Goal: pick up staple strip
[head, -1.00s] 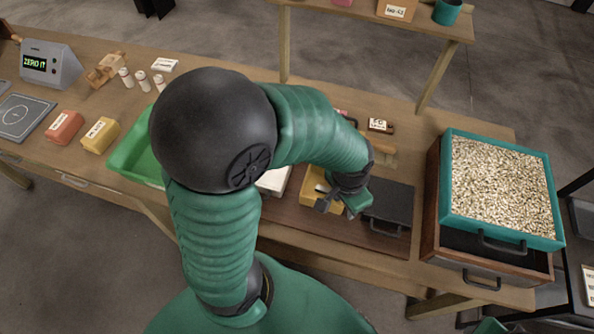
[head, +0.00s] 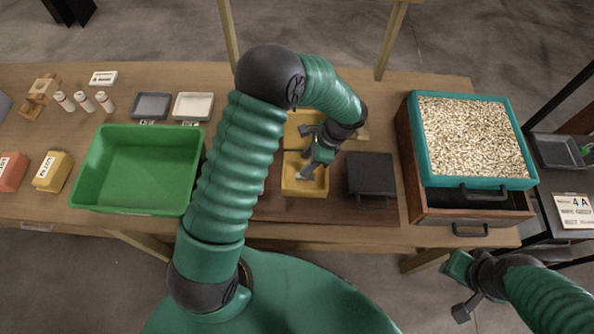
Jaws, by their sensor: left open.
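My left gripper (head: 304,160) is over the yellow tray (head: 289,186) in the middle of the table. It is open, its fingers pointing down and left into the tray. A small light grey piece (head: 304,174) shows at the fingers, inside the tray. I cannot tell whether it is the staple strip or a fingertip. No staple strip can be made out clearly, as the gripper and forearm cover part of the tray. My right gripper (head: 460,289) is at the lower right, off the table's front edge.
A green bin (head: 137,207) is at the left. A dark box with a handle (head: 370,173) stands just right of the yellow tray. A drawer unit (head: 410,160) with a teal tray of pellets (head: 530,165) is at the right. Small scale-like trays (head: 152,105) lie behind the bin.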

